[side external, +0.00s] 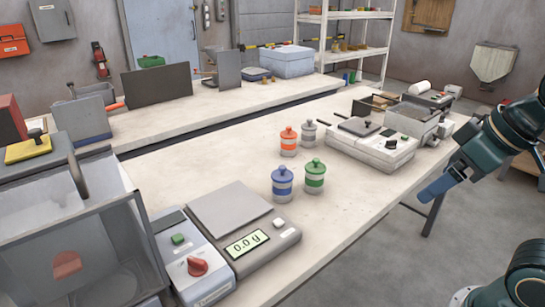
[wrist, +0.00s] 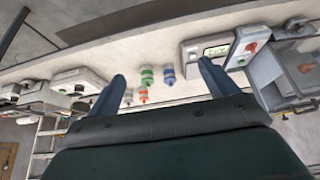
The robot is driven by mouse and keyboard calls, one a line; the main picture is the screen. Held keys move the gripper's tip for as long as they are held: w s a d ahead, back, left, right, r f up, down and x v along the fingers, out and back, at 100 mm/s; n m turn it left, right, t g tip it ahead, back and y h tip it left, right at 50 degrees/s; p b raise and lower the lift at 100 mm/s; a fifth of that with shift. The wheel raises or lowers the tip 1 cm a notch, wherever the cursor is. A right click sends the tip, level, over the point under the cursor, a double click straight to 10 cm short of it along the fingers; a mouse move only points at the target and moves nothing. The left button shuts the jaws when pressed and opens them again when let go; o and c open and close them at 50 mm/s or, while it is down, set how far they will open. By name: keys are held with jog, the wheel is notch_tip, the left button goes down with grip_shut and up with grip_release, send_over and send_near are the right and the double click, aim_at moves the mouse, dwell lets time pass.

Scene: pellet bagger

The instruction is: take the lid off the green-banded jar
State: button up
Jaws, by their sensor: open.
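The green-banded jar (side external: 314,180) stands upright on the pale bench with its green knobbed lid (side external: 315,165) on. In the wrist view the green-banded jar (wrist: 147,77) shows between my two fingers, far off. My gripper (side external: 428,192) hangs at the right, past the bench's front edge, well apart from the jar. In the wrist view my gripper (wrist: 161,72) has its fingers spread with nothing between them up close.
A blue-banded jar (side external: 282,186) stands close left of the green one; an orange jar (side external: 289,142) and a grey jar (side external: 309,132) stand behind. A scale (side external: 240,225) is at front left, a sealer-like machine (side external: 370,145) at right. Bench between is clear.

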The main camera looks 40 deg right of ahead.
jog(key=w+r+n+g, duration=0.2)
jog(key=w+r+n, duration=0.25)
jog(key=w, duration=0.65)
jog(key=n+g+y, duration=0.1)
jog(key=n+g, duration=0.3)
jog(key=n, duration=1.1)
send_over(316, 159)
jog(key=f, duration=1.4)
jog(key=shift+d+f, duration=0.35)
jog(key=shift+d, duration=0.05)
jog(key=shift+w+d+f+n, duration=0.15)
jog(key=shift+d+f+n, duration=0.05)
jog(key=shift+f+n, duration=0.15)
jog(key=shift+a+f, duration=0.2)
jog(key=shift+f, duration=1.05)
